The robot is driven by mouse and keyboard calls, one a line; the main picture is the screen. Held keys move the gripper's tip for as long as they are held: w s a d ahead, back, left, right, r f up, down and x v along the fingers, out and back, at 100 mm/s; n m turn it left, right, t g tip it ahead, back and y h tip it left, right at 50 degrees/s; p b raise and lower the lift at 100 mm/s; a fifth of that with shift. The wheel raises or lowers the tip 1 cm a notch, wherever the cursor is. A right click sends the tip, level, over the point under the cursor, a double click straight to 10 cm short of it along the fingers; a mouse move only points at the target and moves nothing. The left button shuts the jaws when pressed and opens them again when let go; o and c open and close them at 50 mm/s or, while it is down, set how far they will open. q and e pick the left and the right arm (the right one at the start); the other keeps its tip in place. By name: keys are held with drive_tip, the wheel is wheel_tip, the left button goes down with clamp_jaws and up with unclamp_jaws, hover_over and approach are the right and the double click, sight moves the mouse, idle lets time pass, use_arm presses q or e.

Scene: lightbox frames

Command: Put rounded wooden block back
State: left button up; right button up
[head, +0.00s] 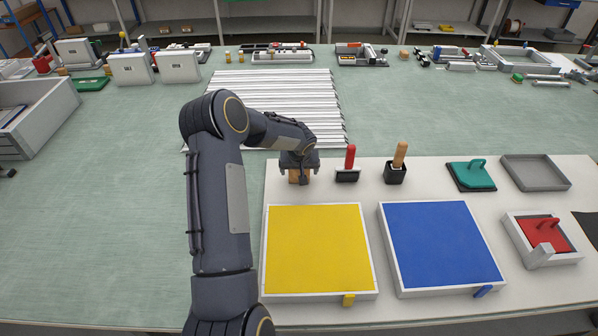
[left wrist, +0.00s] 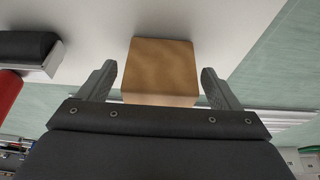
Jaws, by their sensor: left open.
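The wooden block (head: 294,177) stands on the white board behind the yellow panel, partly hidden under my left gripper in the head view. In the left wrist view the wooden block (left wrist: 162,66) is light brown and lies between the two fingers. My left gripper (head: 299,176) is open around the block, with a gap on each side of it in the left wrist view (left wrist: 160,82). My right gripper is not in view.
A yellow panel (head: 318,248) and a blue panel (head: 440,243) lie in front. A red-handled tool (head: 349,163) and a wooden-handled tool (head: 397,163) stand right of the block. Grey slats (head: 270,100) lie behind. A grey tray (head: 535,172) sits at right.

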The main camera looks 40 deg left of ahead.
use_arm(q)
drive_tip(key=s+d+r+m, duration=0.1)
drive_tip(key=s+d+r, duration=0.3)
drive_tip(key=r, duration=0.5)
drive_tip(key=s+d+r, duration=0.4)
drive_tip(key=s+r, duration=0.1)
drive_tip(key=r, duration=0.3)
drive_tip(key=s+d+r+m+t+h, duration=0.1)
drive_tip(key=s+d+r+m+h, duration=0.1)
drive_tip(key=s+d, duration=0.7)
drive_tip(key=s+d+r+m+t+h, duration=0.1)
drive_tip(key=s+d+r+m+h, duration=0.1)
drive_tip(key=s+d, duration=0.7)
drive_tip(key=s+m+h, duration=0.1)
drive_tip(key=s+h, duration=0.1)
drive_tip(key=s, duration=0.3)
drive_tip(key=shift+s+d+r+h, duration=0.3)
drive_tip(key=shift+s+d+r, duration=0.05)
drive_tip(key=shift+r, duration=0.05)
